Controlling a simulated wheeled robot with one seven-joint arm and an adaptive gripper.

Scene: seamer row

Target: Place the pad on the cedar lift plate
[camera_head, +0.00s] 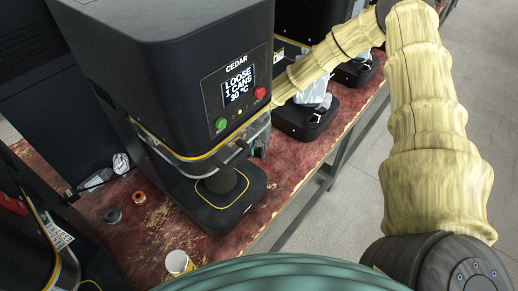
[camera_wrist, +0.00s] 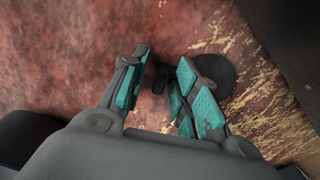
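In the wrist view the teal-padded fingers (camera_wrist: 163,60) are apart above the red tabletop. A dark round disc (camera_wrist: 222,70), possibly the pad, lies partly behind the right finger. A small dark shape shows between the fingers; I cannot tell what it is.
Another black machine base (camera_head: 305,118) stands behind on the right. Dark equipment fills the left.

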